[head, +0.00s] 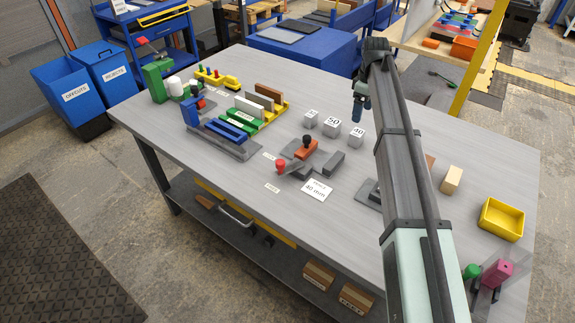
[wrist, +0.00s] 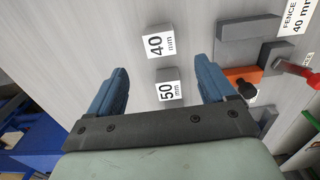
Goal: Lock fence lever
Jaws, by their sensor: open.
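The fence fixture sits mid-table, with an orange block (head: 306,150), a black knob (head: 306,139) and grey blocks (head: 332,163). A red-handled lever (head: 280,167) stands at its left front end. In the wrist view the red lever (wrist: 297,68) is at the right edge, beside the orange block (wrist: 242,75) and black knob (wrist: 247,91). A "FENCE 40 mm" card (head: 317,190) lies in front of the fixture. My gripper (head: 360,104) is open and empty above the table, behind and right of the fixture. Its blue fingers also show in the wrist view (wrist: 163,68), apart from the lever.
Gauge blocks marked 50 (head: 331,127) and 40 (head: 356,138) stand near my gripper, with another small block (head: 311,118). A grey fixture with blue bars (head: 228,135) lies to the left. A yellow tray (head: 501,219) is at the right. The table's front middle is mostly clear.

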